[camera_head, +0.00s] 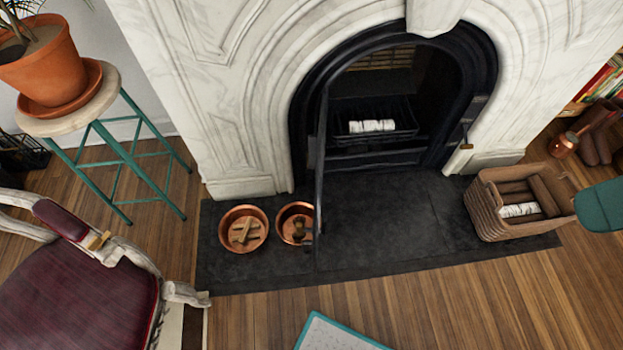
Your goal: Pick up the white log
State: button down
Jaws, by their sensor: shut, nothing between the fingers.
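A white log (519,210) with dark marks lies in a brown woven basket (492,218), at the right end of the dark hearth slab. Darker brown logs lie around it in the basket. Another white, birch-like log (372,126) lies in the black grate (345,110) inside the fireplace. I cannot tell whether that is one piece or two. My gripper is not in view.
Two copper pans (243,229) (294,210) stand on the left of the hearth slab (390,215), beside an open black fireplace door (320,180). A red chair (75,280) and a teal stool (115,150) with a plant stand left. The slab's middle is clear.

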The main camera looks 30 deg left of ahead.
aim_at(354, 127)
jog(key=k, duration=1.1)
jog(key=u, duration=0.65)
jog(key=i, duration=0.55)
jog(key=u, duration=0.5)
jog(key=i, duration=1.1)
jog(key=z, duration=0.55)
